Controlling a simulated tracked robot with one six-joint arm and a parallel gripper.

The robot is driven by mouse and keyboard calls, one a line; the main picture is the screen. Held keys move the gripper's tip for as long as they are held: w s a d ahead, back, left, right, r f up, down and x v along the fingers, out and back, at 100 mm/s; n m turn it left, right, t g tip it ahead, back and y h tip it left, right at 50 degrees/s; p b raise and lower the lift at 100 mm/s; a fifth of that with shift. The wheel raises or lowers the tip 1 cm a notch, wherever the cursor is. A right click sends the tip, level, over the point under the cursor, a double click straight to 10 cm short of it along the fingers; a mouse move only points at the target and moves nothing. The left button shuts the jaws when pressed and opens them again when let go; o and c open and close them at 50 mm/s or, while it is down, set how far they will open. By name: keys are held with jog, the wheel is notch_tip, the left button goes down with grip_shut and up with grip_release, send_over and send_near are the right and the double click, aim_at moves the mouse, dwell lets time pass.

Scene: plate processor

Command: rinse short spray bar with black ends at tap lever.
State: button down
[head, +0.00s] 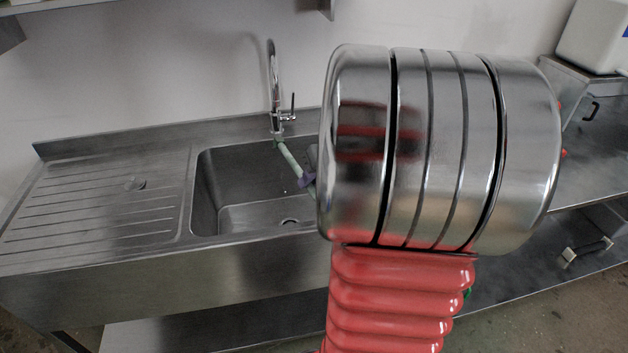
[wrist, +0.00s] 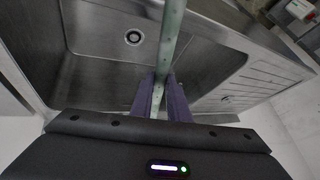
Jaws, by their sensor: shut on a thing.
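The spray bar is a thin pale green tube with small holes. In the head view the spray bar (head: 289,158) slants over the sink basin, its far end just below the tap's foot in the picture. My gripper (head: 307,179) is shut around it, mostly hidden behind my arm. In the wrist view the bar (wrist: 171,38) runs up out of the frame from between the purple fingers of my gripper (wrist: 161,84). Black ends cannot be made out. The tap (head: 274,80) stands at the sink's back edge with its lever (head: 292,106) upright on the right. No water is visible.
The steel sink basin (head: 235,180) has a drain (head: 290,221) in its floor. A ribbed drainboard (head: 95,200) lies clear to the left. A wall rises behind the tap. A steel counter (head: 590,155) with a white container (head: 592,38) stands at the right.

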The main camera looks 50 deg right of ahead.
jog(key=w+d+f, duration=0.1)
jog(key=w+d, duration=0.3)
jog(key=w, duration=0.3)
jog(key=shift+w+d+f, duration=0.15)
jog(key=shift+d+f, duration=0.2)
dwell(0.4)
dwell(0.5)
jog(key=shift+s+a, duration=0.7)
jog(key=shift+s, duration=0.45)
jog(key=shift+s+a, duration=0.75)
jog(key=shift+s, duration=0.35)
jog(key=shift+s+a, duration=0.7)
jog(key=shift+s, duration=0.45)
jog(key=shift+s+a+r, duration=0.45)
jog(key=shift+s+r, duration=0.2)
jog(key=shift+s, duration=0.05)
jog(key=shift+s+a+r, duration=0.45)
jog(key=shift+s+r, duration=0.25)
jog(key=shift+s+a+r, duration=0.45)
jog(key=shift+s+r, duration=0.2)
jog(key=shift+s, duration=0.05)
